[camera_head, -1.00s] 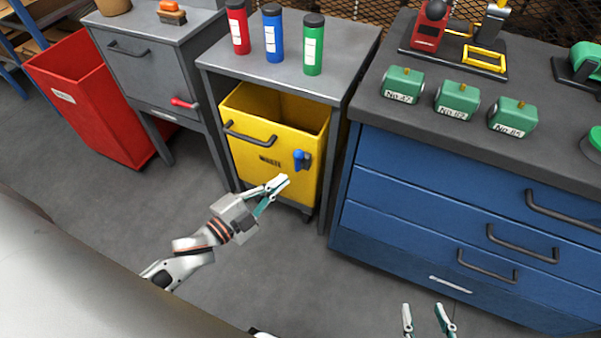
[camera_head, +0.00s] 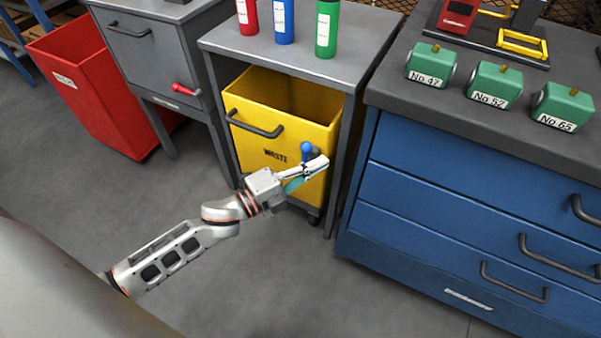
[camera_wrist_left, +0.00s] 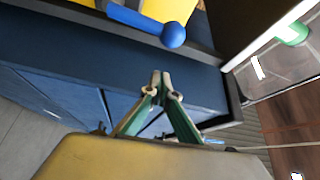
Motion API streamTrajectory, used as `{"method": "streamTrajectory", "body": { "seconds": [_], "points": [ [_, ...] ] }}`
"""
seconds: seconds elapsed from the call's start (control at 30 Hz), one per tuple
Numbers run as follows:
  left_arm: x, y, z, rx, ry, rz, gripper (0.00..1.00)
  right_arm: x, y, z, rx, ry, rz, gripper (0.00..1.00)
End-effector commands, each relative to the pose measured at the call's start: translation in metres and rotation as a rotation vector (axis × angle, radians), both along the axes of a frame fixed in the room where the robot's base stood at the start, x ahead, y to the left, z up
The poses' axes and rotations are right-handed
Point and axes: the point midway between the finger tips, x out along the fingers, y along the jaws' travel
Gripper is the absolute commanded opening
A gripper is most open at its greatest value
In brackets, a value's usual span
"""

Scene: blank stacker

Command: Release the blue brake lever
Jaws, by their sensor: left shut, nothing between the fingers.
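The blue brake lever (camera_head: 306,149) is on the front of the yellow waste bin (camera_head: 322,135), low at its right side. Its round knob shows and its lower part is hidden by my left gripper. My left gripper (camera_head: 322,163) is shut and empty, with its fingertips just in front of and a little right of the lever. In the left wrist view the blue lever (camera_wrist_left: 173,35) ends in a ball knob near the top. The shut fingertips (camera_wrist_left: 161,79) are below the knob in that picture, with a visible gap. My right gripper is not in view.
The bin stands in a bay under a grey bench (camera_head: 285,45) holding red, blue and green bottles. A blue drawer cabinet (camera_head: 440,200) is close on the right. A grey cabinet and a red bin (camera_head: 90,95) stand left. The front floor is open.

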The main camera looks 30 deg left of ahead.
Motion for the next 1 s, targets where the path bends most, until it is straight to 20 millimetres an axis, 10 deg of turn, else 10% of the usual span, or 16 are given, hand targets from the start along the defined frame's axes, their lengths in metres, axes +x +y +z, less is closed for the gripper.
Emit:
{"method": "streamTrajectory", "body": {
  "seconds": [1.0],
  "points": [
    [0.017, 0.049, -0.010, -0.096, 0.013, 0.002, 0.00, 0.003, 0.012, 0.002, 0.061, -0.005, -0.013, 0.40]
  ]
}}
